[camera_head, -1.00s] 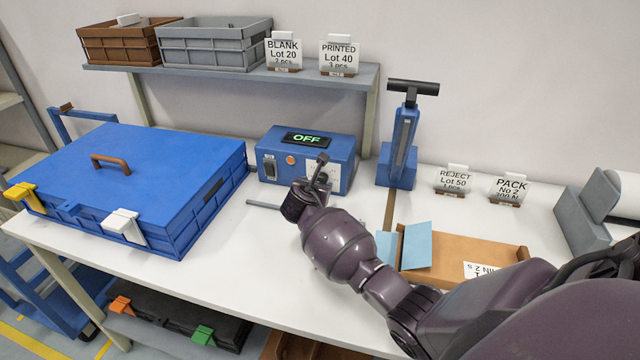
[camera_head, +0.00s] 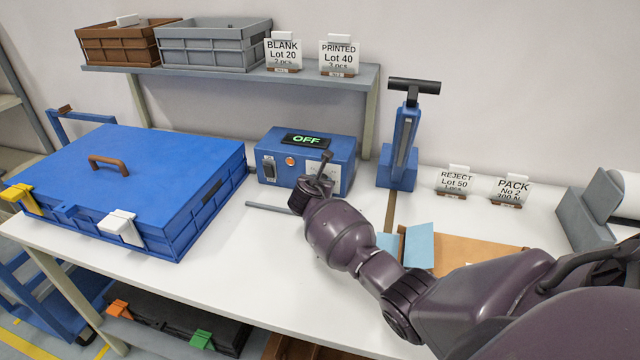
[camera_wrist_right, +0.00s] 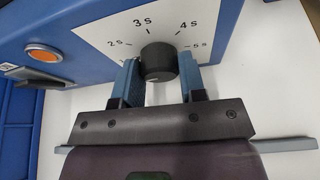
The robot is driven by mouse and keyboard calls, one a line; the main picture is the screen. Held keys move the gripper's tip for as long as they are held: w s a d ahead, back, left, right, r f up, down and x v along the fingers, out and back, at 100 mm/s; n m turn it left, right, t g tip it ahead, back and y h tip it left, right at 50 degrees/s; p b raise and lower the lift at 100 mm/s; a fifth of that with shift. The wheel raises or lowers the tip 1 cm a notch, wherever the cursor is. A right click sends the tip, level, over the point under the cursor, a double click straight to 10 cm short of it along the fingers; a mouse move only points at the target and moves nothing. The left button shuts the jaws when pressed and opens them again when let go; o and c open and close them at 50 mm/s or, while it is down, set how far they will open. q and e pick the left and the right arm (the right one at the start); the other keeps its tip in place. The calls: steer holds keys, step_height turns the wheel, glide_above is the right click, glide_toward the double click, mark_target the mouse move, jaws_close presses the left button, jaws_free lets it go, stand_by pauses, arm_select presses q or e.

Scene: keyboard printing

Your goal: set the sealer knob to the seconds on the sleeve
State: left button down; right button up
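The blue sealer (camera_head: 340,148) stands at the back of the table, and its display reads OFF. In the right wrist view its black knob (camera_wrist_right: 158,62) sits on a white dial (camera_wrist_right: 112,30) marked 2 s, 3 s, 4 s and 5 s, with a lower mark partly hidden. I cannot read the knob's setting clearly. My right gripper (camera_wrist_right: 162,82) has its blue fingers on either side of the knob, open around it; contact is not clear. It also shows at the sealer front in the head view (camera_head: 318,178). My left gripper is not in view. No seconds are readable on any sleeve.
A brown tray (camera_head: 475,250) with a light blue piece (camera_head: 419,247) lies partly behind my right arm. A blue press (camera_head: 398,165) stands right of the sealer. A large blue case (camera_head: 130,180) fills the left. A grey bar (camera_head: 268,206) lies before the sealer.

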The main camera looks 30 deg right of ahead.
steer(key=shift+c, duration=1.5)
